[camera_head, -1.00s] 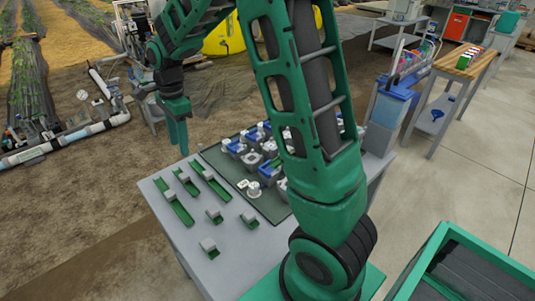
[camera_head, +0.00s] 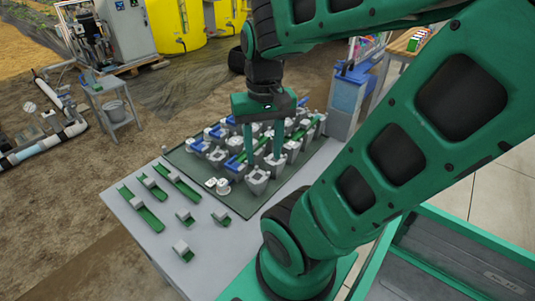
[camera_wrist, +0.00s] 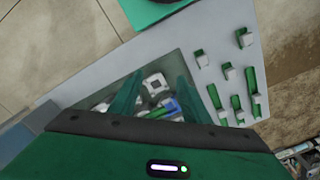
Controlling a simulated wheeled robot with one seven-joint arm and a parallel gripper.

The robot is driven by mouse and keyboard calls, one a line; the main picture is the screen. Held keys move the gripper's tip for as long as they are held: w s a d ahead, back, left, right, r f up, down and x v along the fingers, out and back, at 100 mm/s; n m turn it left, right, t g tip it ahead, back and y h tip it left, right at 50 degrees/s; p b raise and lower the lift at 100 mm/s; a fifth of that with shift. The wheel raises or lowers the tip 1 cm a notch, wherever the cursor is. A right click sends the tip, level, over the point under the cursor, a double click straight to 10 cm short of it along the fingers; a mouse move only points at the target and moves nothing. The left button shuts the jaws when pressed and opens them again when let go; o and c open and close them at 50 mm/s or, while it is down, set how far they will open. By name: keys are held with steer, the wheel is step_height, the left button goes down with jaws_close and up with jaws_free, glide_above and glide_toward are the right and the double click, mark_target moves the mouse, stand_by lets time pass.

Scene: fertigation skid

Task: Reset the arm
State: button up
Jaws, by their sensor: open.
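My gripper (camera_head: 263,145) is in the head view above the dark green mat (camera_head: 238,200) on the grey table. Its two green fingers point down and stand apart, with nothing seen held between them. Grey and blue fittings (camera_head: 257,180) stand on the mat below and around the fingertips; I cannot tell whether the fingers touch any. In the wrist view the fingers (camera_wrist: 155,95) reach over the mat, and a grey fitting (camera_wrist: 155,84) and a blue one show between them.
Several green trays with grey blocks (camera_head: 140,208) lie on the left part of the table (camera_head: 165,248). A blue-topped stand (camera_head: 347,95) is at the table's back right. A green-rimmed bin (camera_head: 470,235) is at the lower right. Bare table lies in front of the mat.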

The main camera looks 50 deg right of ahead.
steer(key=shift+s+f+n, duration=0.15)
steer(key=shift+s+n, duration=0.05)
steer(key=shift+s, duration=0.4)
steer(key=shift+s+f+n, duration=0.1)
steer(key=shift+s+n, duration=0.1)
steer(key=shift+s, duration=0.4)
